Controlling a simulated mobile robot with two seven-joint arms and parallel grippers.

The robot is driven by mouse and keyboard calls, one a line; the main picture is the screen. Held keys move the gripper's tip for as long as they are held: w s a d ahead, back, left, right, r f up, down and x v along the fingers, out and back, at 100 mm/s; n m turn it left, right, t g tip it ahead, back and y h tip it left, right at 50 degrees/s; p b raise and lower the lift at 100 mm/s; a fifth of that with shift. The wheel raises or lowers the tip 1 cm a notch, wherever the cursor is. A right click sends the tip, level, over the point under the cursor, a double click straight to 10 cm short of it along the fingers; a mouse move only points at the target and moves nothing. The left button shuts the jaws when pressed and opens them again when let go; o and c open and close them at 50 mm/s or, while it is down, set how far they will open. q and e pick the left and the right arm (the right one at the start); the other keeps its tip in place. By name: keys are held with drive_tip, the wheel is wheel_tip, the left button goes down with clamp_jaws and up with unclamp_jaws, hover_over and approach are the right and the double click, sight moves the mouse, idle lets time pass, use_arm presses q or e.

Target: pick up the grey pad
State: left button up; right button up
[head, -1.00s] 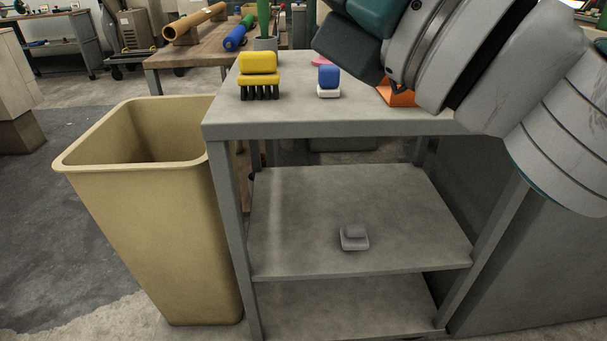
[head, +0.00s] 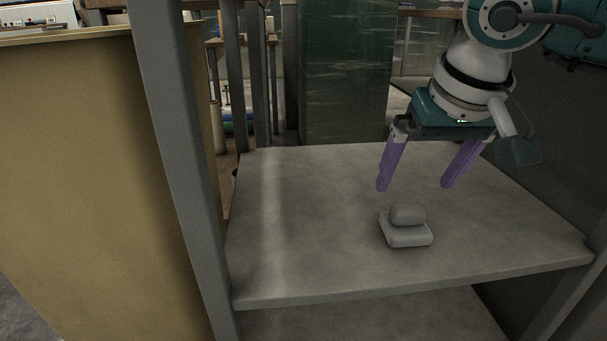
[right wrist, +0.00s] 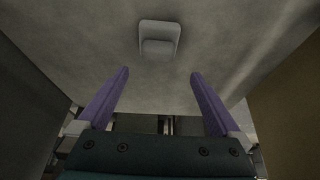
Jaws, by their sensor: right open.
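The grey pad (head: 406,235) lies on the middle shelf (head: 300,255) of the grey cart, right of the shelf's middle. It has a flat base with a rounded grey grip on top. My right gripper (head: 413,188) is open, its two purple fingers pointing down above the shelf, a little above and behind the pad, and empty. In the right wrist view the pad (right wrist: 159,39) lies beyond the fingertips, between their lines, and the right gripper (right wrist: 160,72) is apart from it. My left gripper is not in view.
A grey cart post (head: 178,150) stands at the left of the shelf, and a tan bin (head: 85,170) is beside it. A lower shelf (head: 380,318) lies below. A dark green block (head: 345,75) stands behind. The shelf left of the pad is clear.

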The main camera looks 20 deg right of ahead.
sight(410, 207)
drive_tip(key=f, duration=0.1)
drive_tip(key=f+b, duration=0.2)
drive_tip(key=f, duration=0.1)
drive_tip(key=shift+s+d, duration=0.2)
drive_tip(key=shift+s, duration=0.15)
drive_tip(key=f+b, duration=0.1)
drive_tip(key=w+f+b, duration=0.2)
drive_tip(key=shift+w+d, duration=0.15)
drive_tip(key=shift+d, duration=0.1)
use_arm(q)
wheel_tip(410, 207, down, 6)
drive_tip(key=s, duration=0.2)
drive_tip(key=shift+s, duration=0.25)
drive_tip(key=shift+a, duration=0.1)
use_arm(e)
drive_tip(key=shift+c, duration=0.2)
drive_tip(key=c, duration=1.1)
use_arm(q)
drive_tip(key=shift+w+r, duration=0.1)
use_arm(e)
drive_tip(key=shift+c, duration=0.2)
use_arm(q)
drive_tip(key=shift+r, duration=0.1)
use_arm(e)
drive_tip(key=shift+r, duration=0.1)
